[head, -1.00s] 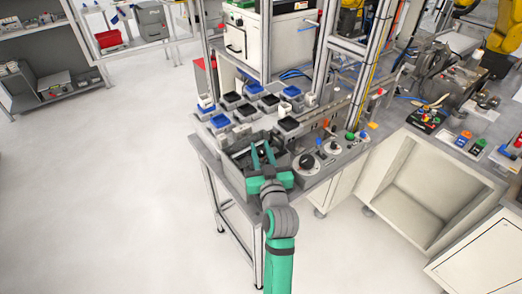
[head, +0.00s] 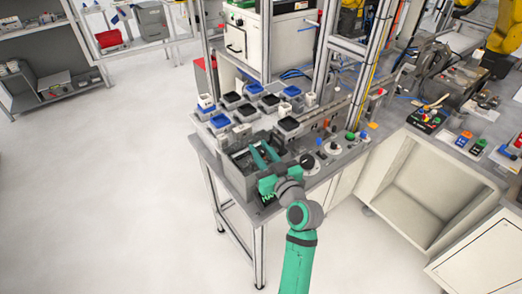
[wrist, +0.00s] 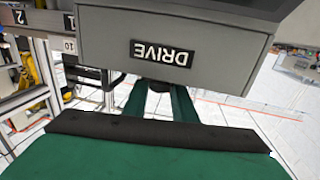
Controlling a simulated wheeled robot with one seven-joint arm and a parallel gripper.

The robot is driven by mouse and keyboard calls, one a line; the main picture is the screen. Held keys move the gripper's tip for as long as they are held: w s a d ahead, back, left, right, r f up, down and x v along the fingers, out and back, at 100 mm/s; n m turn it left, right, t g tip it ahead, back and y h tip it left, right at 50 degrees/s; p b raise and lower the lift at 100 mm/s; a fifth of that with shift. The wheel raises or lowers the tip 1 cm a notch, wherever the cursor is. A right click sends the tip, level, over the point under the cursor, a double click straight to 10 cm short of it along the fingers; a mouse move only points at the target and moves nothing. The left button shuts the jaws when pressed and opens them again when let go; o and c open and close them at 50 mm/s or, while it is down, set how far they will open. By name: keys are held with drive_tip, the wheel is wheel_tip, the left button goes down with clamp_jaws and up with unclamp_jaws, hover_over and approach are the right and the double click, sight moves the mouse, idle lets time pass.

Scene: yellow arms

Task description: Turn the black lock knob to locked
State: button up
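A round black knob (head: 307,161) stands on the right part of the bench, on a panel partly covered by my arm. I cannot read its lettering or which way it is set. My gripper (head: 259,147) is to its left, over a dark grey open tray (head: 234,175), with its two green fingers apart. In the wrist view the fingers (wrist: 160,105) also show apart. A small dark part (wrist: 160,86) shows between them, mostly hidden under a grey box labelled DRIVE (wrist: 175,55); I cannot tell what it is or whether they touch it.
A smaller black-topped dial (head: 335,148) and a green button (head: 350,135) are right of the knob. Several blue and black bins (head: 269,102) stand behind the tray. An upright metal post (head: 322,55) rises behind. The floor (head: 120,200) at left is clear.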

drive_tip(key=o, duration=0.4)
drive_tip(key=shift+s, duration=0.1)
drive_tip(key=v, duration=1)
drive_tip(key=shift+s+d, duration=0.2)
drive_tip(key=shift+s, duration=0.1)
